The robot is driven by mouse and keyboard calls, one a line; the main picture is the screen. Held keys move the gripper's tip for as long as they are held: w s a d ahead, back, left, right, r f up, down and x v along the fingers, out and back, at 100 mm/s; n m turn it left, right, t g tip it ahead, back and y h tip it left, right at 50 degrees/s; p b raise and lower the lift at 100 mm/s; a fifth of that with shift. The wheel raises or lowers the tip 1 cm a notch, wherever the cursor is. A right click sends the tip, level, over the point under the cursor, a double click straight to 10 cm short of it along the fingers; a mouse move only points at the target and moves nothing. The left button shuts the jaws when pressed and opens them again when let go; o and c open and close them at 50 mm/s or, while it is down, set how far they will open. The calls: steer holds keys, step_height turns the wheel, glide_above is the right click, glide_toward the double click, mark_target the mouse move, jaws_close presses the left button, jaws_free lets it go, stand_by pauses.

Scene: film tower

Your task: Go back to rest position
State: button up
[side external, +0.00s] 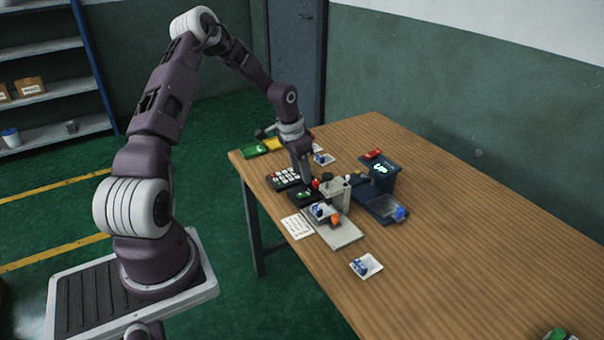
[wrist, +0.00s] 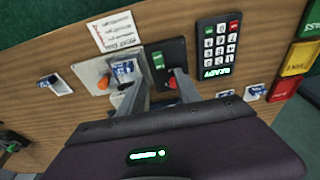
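My gripper (side external: 303,178) hangs pointing down over the wooden table (side external: 480,240), above the black box with a green label (side external: 303,195) and beside the keypad (side external: 284,179). In the wrist view, my gripper (wrist: 160,80) has its two grey fingers apart, with nothing visibly held between them. The red button (wrist: 172,82) on the black box shows close to the right finger. I cannot tell whether the finger touches it. The palm hides what lies under the lower part of the wrist view.
A grey press-like device with an orange knob (side external: 335,219) stands close to my gripper. A dark blue machine with a lit display (side external: 381,170) stands behind. The table's right side is mostly clear.

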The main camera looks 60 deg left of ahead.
steer(key=s+d+r+y, duration=0.1)
steer(key=s+d+r, duration=0.3)
steer(key=d+r, duration=0.55)
steer(key=s+d+r+y, duration=0.1)
steer(key=s+d+r, duration=0.35)
steer(key=r, duration=0.75)
steer(key=s+d+r+t+h, duration=0.1)
steer(key=s+d+r, duration=0.1)
steer(key=s+d, duration=0.5)
steer(key=s+d+r+t+h, duration=0.1)
steer(key=s+d+r+t, duration=0.1)
steer(key=s+d, duration=0.5)
steer(key=s+r, duration=0.1)
steer(key=s, duration=0.2)
